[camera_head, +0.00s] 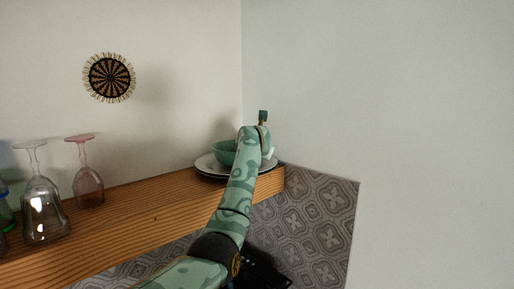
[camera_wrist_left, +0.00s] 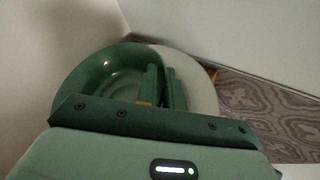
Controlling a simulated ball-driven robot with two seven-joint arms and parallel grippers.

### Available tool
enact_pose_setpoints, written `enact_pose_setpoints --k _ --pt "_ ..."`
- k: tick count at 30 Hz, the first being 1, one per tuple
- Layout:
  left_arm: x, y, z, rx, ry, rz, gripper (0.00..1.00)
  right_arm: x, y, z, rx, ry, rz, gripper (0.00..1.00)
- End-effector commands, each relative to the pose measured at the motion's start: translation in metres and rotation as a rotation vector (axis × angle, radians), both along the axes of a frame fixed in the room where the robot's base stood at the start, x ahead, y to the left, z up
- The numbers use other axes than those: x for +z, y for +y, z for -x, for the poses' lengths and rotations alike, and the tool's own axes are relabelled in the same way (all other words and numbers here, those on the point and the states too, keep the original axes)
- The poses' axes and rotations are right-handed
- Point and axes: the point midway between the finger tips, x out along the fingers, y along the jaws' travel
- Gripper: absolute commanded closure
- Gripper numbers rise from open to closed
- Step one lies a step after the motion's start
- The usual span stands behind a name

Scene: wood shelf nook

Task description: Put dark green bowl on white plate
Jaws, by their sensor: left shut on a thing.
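The green bowl (camera_head: 224,152) is at the right end of the wood shelf, over the white plate (camera_head: 205,166). In the left wrist view the dark green bowl (camera_wrist_left: 92,78) sits left of centre over the white plate (camera_wrist_left: 203,88), whose bare part shows on the right. My left gripper (camera_wrist_left: 163,78) is shut on the bowl's right rim. The bowl looks about level; I cannot tell whether it rests on the plate or hovers just above. In the head view my left arm hides the fingers and part of the plate. My right gripper is not in view.
The wood shelf (camera_head: 130,213) runs along the wall. An upturned clear glass (camera_head: 42,208) and a pink glass (camera_head: 88,185) stand on its left part, with another green glass at the left edge. Walls close in behind the plate and to the right.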

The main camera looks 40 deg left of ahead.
Motion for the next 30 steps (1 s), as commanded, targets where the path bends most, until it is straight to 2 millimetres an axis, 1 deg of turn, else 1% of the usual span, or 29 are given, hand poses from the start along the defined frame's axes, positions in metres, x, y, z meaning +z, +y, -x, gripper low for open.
enact_pose_setpoints --k 2,3,4,5,11,14,17,20,24,30 --pt "-0.002 0.0 0.0 0.0 -0.002 -0.003 1.0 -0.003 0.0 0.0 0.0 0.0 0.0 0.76" --pt "-0.002 0.0 0.0 0.0 0.0 0.0 0.8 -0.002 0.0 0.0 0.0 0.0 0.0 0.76" --pt "-0.002 0.0 0.0 0.0 0.0 0.0 0.72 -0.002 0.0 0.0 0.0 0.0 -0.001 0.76" --pt "-0.002 0.0 0.0 0.0 0.0 0.0 0.69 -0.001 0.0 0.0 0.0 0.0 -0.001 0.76" --pt "-0.001 0.0 0.0 0.0 0.0 0.0 0.69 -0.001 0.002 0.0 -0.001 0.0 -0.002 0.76" --pt "0.002 0.0 0.0 0.0 0.0 0.0 0.69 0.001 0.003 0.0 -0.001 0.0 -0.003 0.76" --pt "0.003 -0.004 0.005 0.001 -0.002 -0.002 0.69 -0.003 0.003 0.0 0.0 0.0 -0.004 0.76" --pt "0.007 -0.013 0.016 0.0 -0.004 -0.003 0.69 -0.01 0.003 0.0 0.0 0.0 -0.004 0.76" --pt "0.016 -0.031 0.04 0.001 -0.006 -0.002 0.69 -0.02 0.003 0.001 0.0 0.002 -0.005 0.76" --pt "0.031 -0.056 0.073 -0.001 -0.005 -0.002 0.69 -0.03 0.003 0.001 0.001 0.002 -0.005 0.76"
